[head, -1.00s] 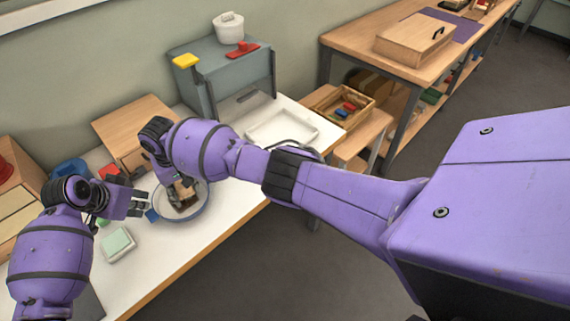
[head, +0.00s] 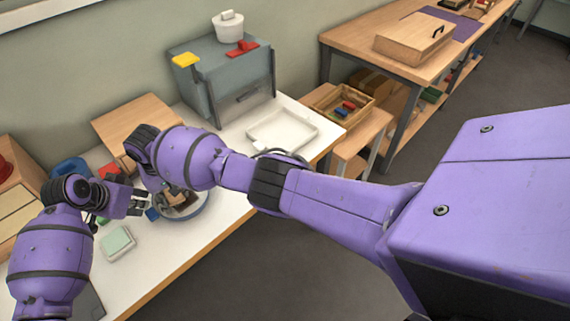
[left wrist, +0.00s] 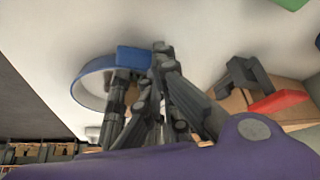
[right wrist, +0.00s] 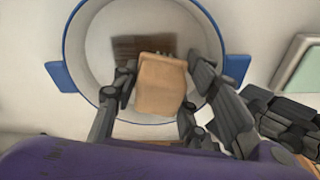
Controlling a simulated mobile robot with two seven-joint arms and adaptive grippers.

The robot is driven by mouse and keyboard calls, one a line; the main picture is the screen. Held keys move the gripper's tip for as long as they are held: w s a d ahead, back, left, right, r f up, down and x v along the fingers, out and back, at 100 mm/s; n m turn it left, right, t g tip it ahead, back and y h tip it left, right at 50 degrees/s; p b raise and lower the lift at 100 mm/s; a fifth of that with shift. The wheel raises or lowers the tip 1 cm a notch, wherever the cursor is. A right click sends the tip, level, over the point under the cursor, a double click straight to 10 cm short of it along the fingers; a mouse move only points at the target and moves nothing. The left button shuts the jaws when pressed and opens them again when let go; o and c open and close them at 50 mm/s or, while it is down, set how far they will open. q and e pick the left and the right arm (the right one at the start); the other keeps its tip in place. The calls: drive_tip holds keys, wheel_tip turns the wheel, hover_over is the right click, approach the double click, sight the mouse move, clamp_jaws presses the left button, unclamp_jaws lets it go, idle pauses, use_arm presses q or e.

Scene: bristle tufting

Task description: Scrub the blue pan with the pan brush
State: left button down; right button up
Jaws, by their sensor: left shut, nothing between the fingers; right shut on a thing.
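The blue pan (head: 202,212) stands on the white table, pale inside with blue side handles; it fills much of the right wrist view (right wrist: 70,45). My right gripper (right wrist: 165,75) reaches down into it, shut on the pan brush (right wrist: 160,88), a tan wooden block. A dark brown patch lies beyond the block on the pan floor; I cannot tell if it is bristles or dirt. My left gripper (head: 145,202) is shut and empty beside the pan's blue handle (left wrist: 133,58); whether it touches is unclear. My right forearm hides part of the pan in the head view.
A pale green square pad (head: 117,242) lies in front of my left gripper. A white tray (head: 283,131) and a grey cabinet (head: 235,85) stand farther back. A wooden box (head: 125,122) is behind the pan. Table is clear right of the pan.

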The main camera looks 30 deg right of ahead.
drive_tip(key=shift+w+d+f, duration=0.1)
drive_tip(key=shift+w+d, duration=0.1)
drive_tip(key=shift+d, duration=0.65)
drive_tip(key=shift+w+d+f, duration=0.1)
drive_tip(key=shift+w+d, duration=0.1)
drive_tip(key=shift+d, duration=0.65)
drive_tip(key=shift+s+d, duration=0.15)
drive_tip(key=shift+s, duration=0.05)
use_arm(q)
drive_tip(key=shift+f, duration=0.1)
use_arm(e)
drive_tip(key=shift+s, duration=0.1)
drive_tip(key=shift+s+a, duration=0.3)
drive_tip(key=shift+a, duration=0.5)
drive_tip(key=shift+s+a+r, duration=0.1)
drive_tip(key=shift+s+a, duration=0.05)
drive_tip(key=shift+a, duration=0.4)
drive_tip(key=shift+s+a+r, duration=0.1)
drive_tip(key=shift+a, duration=0.45)
drive_tip(key=shift+w+d+r, duration=0.1)
drive_tip(key=shift+w+d, duration=0.1)
drive_tip(key=shift+d, duration=0.4)
drive_tip(key=shift+w+d+r, duration=0.1)
drive_tip(key=shift+w+d, duration=0.15)
drive_tip(key=shift+d, duration=0.4)
drive_tip(key=shift+w+d+r, duration=0.1)
drive_tip(key=shift+w+d, duration=0.1)
drive_tip(key=shift+d, duration=0.4)
drive_tip(key=shift+r, duration=0.1)
